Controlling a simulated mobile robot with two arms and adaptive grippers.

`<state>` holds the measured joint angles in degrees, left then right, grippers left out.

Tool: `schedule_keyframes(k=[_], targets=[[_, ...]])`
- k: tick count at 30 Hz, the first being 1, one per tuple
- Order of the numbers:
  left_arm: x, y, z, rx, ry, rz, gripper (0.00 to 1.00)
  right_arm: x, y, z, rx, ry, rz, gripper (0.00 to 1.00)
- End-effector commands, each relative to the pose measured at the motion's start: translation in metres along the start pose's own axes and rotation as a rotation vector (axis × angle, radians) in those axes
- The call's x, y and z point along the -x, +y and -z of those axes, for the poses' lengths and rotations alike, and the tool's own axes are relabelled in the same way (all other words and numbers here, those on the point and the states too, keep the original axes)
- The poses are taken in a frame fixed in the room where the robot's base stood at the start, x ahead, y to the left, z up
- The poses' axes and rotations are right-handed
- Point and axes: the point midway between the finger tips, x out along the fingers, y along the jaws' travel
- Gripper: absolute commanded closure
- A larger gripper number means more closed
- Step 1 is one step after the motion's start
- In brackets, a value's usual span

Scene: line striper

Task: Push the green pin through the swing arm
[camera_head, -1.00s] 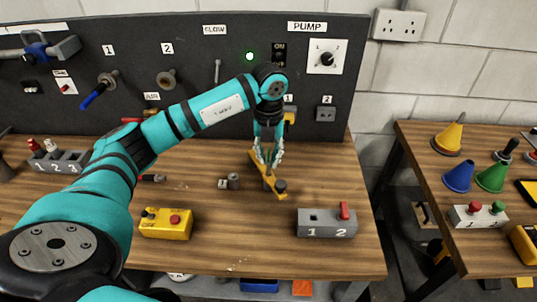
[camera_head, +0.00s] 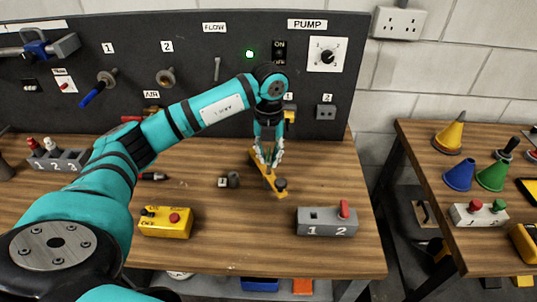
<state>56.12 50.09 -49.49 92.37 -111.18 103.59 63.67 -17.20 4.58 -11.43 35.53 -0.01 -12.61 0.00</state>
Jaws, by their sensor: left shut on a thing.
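The swing arm (camera_head: 276,186) is a yellow bar lying on the wooden bench, with a dark round knob (camera_head: 281,184) at its near end. My left gripper (camera_head: 269,160) points straight down over the far part of the bar. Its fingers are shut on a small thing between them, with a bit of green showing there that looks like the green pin. The fingers hide most of the pin, and I cannot tell how deep it sits in the swing arm. My right gripper does not show.
A grey block marked 1 and 2 (camera_head: 326,222) with a red peg stands right of the swing arm. A yellow button box (camera_head: 166,222) is at the front left. A small dark fitting (camera_head: 233,180) is left of the bar. The black panel (camera_head: 200,95) rises behind.

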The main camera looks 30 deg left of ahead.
Motion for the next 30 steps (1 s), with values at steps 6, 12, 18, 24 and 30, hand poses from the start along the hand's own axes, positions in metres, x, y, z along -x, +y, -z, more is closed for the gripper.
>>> schedule_keyframes(k=[6,12,18,24,30], targets=[[-0.003,0.000,0.000,0.000,0.000,0.000,1.00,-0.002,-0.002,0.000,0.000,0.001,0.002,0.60],[-0.008,0.000,0.000,0.000,0.000,0.000,1.00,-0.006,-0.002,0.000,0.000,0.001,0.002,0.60],[-0.013,0.000,0.000,0.000,0.000,0.000,1.00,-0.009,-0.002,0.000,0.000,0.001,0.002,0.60],[-0.018,0.000,0.000,0.000,0.000,0.000,1.00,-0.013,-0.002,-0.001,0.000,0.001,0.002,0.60],[-0.023,0.000,0.000,0.000,0.000,0.000,1.00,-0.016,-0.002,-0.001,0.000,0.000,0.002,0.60]])
